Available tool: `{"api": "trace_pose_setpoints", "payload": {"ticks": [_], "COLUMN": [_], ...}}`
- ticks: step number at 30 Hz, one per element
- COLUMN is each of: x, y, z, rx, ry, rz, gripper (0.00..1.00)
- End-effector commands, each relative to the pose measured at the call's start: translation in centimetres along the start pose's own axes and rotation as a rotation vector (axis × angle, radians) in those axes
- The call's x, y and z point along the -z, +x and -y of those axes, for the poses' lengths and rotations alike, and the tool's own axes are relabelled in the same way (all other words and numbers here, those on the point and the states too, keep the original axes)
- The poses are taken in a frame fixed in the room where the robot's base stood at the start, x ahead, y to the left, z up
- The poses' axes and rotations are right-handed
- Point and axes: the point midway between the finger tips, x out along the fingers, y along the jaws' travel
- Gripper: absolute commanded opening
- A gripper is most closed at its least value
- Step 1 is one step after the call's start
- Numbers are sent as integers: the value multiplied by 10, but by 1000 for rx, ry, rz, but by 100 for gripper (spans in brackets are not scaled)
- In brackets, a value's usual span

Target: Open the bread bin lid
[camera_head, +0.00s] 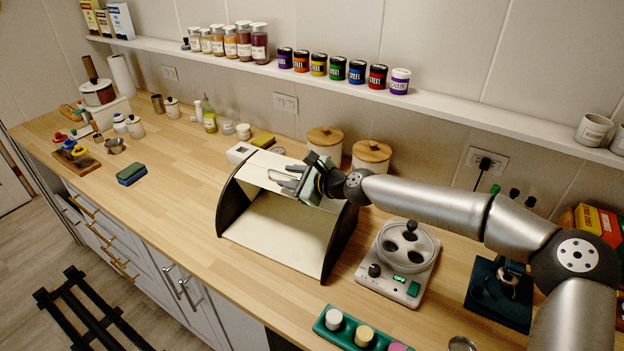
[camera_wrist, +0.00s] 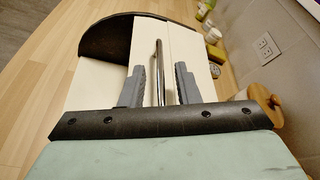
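The bread bin has black curved side panels (camera_head: 340,240) and a cream inside. Its cream lid (camera_head: 262,167) is up at the top and back, and the front stands open, showing the pale floor (camera_head: 275,238). My gripper (camera_head: 290,180) is at the lid's upper front. In the wrist view, the lid's metal bar handle (camera_wrist: 160,75) runs between the two grey fingers of my gripper (camera_wrist: 159,68). The fingers are apart, with a visible gap on each side of the bar. Contact with the lid cannot be told.
Two white canisters with wooden lids (camera_head: 371,151) stand behind the bin. A white scale-like appliance (camera_head: 398,262) is close on its right. A green tray (camera_head: 360,330) lies in front right. A shelf of jars (camera_head: 440,103) runs above.

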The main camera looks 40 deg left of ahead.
Motion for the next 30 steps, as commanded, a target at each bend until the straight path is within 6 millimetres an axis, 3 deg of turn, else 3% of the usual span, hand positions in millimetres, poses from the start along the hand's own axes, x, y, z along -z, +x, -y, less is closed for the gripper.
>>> {"api": "trace_pose_setpoints", "payload": {"ticks": [18, 24, 30], "x": [3, 1, 0], "y": [-136, -161, -168], "z": [0, 0, 0], "rx": [6, 3, 1], "ry": [0, -1, 0], "rz": [-4, -2, -1], "gripper": [29, 29, 29]}}
